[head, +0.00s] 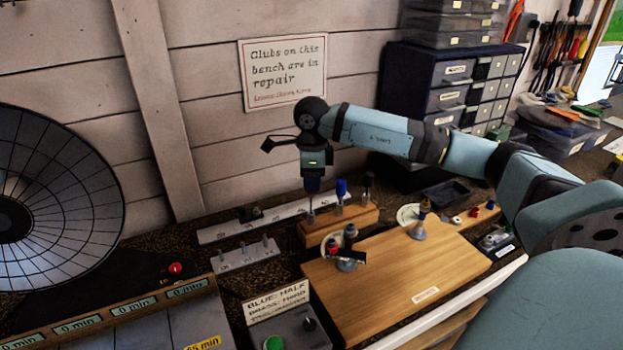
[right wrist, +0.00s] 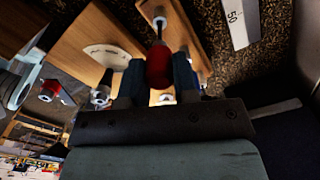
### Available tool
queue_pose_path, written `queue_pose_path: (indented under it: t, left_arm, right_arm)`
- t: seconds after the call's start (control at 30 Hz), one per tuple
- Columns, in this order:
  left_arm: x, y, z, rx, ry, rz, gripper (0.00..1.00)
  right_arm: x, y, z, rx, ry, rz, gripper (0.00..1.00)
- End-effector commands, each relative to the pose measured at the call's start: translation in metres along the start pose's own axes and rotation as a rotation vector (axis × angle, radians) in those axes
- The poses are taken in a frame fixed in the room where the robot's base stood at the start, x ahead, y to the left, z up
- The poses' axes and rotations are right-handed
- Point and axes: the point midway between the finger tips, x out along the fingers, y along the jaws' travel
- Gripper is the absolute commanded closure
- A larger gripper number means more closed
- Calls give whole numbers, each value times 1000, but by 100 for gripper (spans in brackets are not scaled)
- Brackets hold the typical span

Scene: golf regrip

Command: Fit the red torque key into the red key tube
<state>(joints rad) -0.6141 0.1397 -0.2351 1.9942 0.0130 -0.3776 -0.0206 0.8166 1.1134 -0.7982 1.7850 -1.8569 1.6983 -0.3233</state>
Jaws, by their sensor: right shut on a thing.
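My right gripper (head: 312,188) points down above the left end of a small wooden block (head: 340,228). It is shut on the red torque key, whose red handle (right wrist: 158,66) shows between the fingers in the right wrist view. In the head view the fingers hide the handle, and the key's metal shaft (head: 311,211) shows below them, close to the block. I cannot tell which opening is the red key tube or whether the shaft tip is inside one. My left gripper is not in view.
A blue-handled key (head: 341,188) and a dark-handled key (head: 367,183) stand upright just right of my gripper. A stand with red and dark knobs (head: 347,250) sits on the wooden board (head: 400,290) in front. A pale pegged rack (head: 245,257) lies to the left.

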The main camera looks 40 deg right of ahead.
Motion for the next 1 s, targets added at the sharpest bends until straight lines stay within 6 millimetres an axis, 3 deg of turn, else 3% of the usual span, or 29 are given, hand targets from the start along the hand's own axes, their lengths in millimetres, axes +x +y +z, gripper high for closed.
queue_pose_path:
  t: [1.0]
  left_arm:
    - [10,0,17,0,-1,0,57]
  right_arm:
    - [27,0,0,0,0,0,100]
